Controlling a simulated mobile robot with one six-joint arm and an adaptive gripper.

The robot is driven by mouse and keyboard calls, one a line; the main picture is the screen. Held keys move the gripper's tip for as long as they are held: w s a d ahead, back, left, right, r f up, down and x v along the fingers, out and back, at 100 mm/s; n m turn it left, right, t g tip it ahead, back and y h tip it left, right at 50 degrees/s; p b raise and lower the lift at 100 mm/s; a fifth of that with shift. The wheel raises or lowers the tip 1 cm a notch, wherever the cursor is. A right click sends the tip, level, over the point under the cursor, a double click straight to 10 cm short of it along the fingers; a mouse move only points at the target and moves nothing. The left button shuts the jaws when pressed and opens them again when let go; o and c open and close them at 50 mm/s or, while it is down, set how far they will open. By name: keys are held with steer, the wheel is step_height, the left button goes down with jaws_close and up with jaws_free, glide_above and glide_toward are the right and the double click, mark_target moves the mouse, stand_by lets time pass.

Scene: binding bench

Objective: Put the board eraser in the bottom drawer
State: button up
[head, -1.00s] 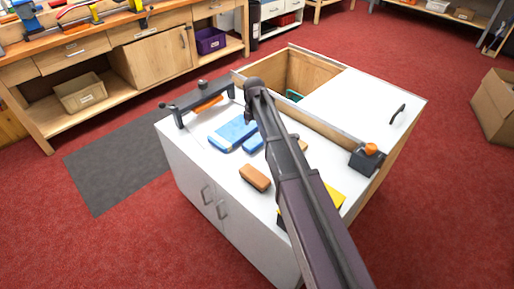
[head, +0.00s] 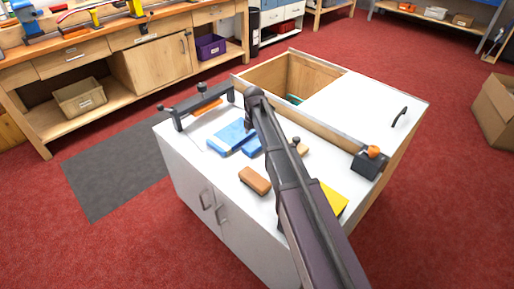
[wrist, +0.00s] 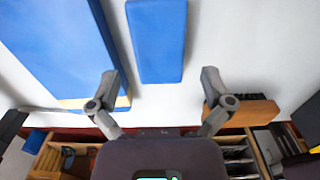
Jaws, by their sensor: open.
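Two things could be the board eraser, and I cannot tell which: a plain blue block (head: 252,147) right of a larger blue book-like slab, or a brown rounded block (head: 254,181) nearer the front edge. In the wrist view, the blue block (wrist: 156,40) lies at the top centre, and the brown block (wrist: 243,113), with a dark ridged underside, is at the right. My gripper (wrist: 160,78) is open and empty, its fingertips apart near the blue block's lower end. My arm hides it in the head view. I cannot make out a bottom drawer.
The white cabinet top (head: 203,150) also carries the blue slab (head: 230,136), a dark clamp (head: 203,104), a tan knobbed block (head: 301,148), a yellow item (head: 333,200) and a dark orange-topped holder (head: 368,162). Behind is an open wood-walled compartment (head: 312,75) beside a white handled panel (head: 362,100).

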mark_target(254, 144)
steer(key=shift+a+f+b, duration=0.1)
steer(key=shift+f+b, duration=2.35)
steer(key=shift+f, duration=0.15)
steer(key=c, duration=1.1)
steer(key=shift+r, duration=0.2)
step_height(254, 144, up, 3)
steer(key=p, duration=0.3)
steer(key=shift+r+p, duration=0.15)
steer(key=shift+p, duration=0.2)
steer(key=s+d, duration=0.1)
steer(key=s, duration=0.4)
steer(key=s+d+r+p, duration=0.1)
steer(key=s, duration=0.4)
steer(key=s+d, duration=0.1)
steer(key=s, duration=0.4)
steer(key=shift+s+d+r, duration=0.2)
steer(key=shift+s, duration=0.15)
